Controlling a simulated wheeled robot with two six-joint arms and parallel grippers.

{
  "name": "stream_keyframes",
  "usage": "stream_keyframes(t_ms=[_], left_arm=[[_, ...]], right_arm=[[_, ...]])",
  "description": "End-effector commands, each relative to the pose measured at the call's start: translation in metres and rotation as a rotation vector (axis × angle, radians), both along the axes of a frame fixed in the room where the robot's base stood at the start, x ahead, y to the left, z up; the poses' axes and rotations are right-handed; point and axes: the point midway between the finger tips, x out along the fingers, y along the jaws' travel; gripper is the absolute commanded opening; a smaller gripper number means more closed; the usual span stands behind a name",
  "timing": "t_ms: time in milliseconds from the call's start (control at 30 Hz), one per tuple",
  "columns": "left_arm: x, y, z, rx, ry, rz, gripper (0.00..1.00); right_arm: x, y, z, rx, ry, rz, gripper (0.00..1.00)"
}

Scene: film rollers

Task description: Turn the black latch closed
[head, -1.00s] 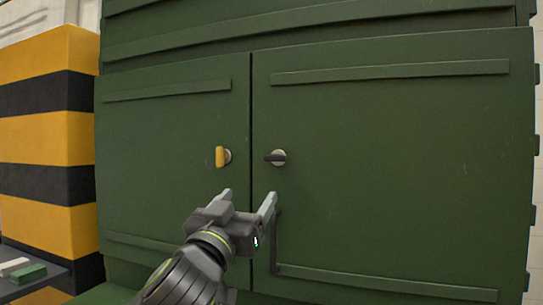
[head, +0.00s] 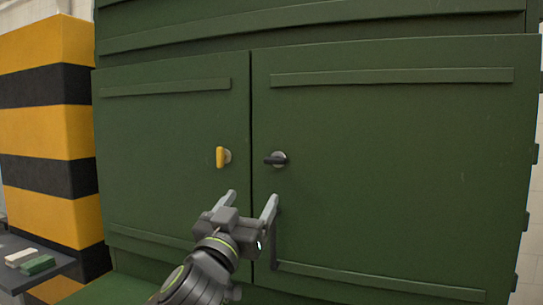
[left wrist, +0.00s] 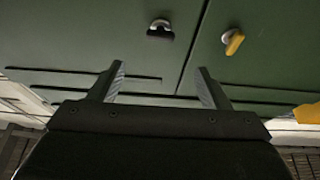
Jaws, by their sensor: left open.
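The black latch (head: 275,159) sits on a pale round base on the right green door, near the seam between the doors. Its handle lies roughly horizontal, pointing left toward the seam. In the left wrist view the black latch (left wrist: 160,31) shows above the fingers. A yellow latch (head: 221,157) stands upright on the left door; it also shows in the left wrist view (left wrist: 234,43). My left gripper (head: 250,202) is open and empty, below the two latches and apart from them. My right gripper is not in view.
The green cabinet's right door (head: 400,170) has a dark vertical handle (head: 275,235) just right of my left gripper. A yellow-and-black striped block (head: 50,130) stands at the left. A dark table (head: 30,275) bearing small blocks is at lower left.

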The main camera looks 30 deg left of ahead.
Motion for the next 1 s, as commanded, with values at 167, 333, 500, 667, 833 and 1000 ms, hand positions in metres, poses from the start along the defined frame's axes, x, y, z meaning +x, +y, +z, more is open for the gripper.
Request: stream_keyframes(t_ms=[167, 333, 500, 667, 833, 1000], left_arm=[[0.011, 0.003, 0.009, -0.003, 0.006, 0.001, 0.71], [0.027, 0.007, 0.011, 0.000, 0.002, 0.004, 0.71], [0.056, 0.014, 0.024, 0.000, 0.001, 0.003, 0.71], [0.083, 0.020, 0.035, -0.001, 0.002, 0.003, 0.71], [0.104, 0.025, 0.045, 0.001, 0.002, 0.003, 0.71], [0.116, 0.028, 0.049, 0.003, 0.003, 0.002, 0.71]], right_arm=[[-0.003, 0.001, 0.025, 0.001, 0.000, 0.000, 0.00], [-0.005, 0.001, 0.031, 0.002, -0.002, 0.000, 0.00], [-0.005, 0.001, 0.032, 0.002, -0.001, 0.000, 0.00], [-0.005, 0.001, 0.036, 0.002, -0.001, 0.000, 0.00], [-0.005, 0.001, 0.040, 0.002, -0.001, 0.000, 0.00], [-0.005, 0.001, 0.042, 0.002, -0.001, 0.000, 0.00]])
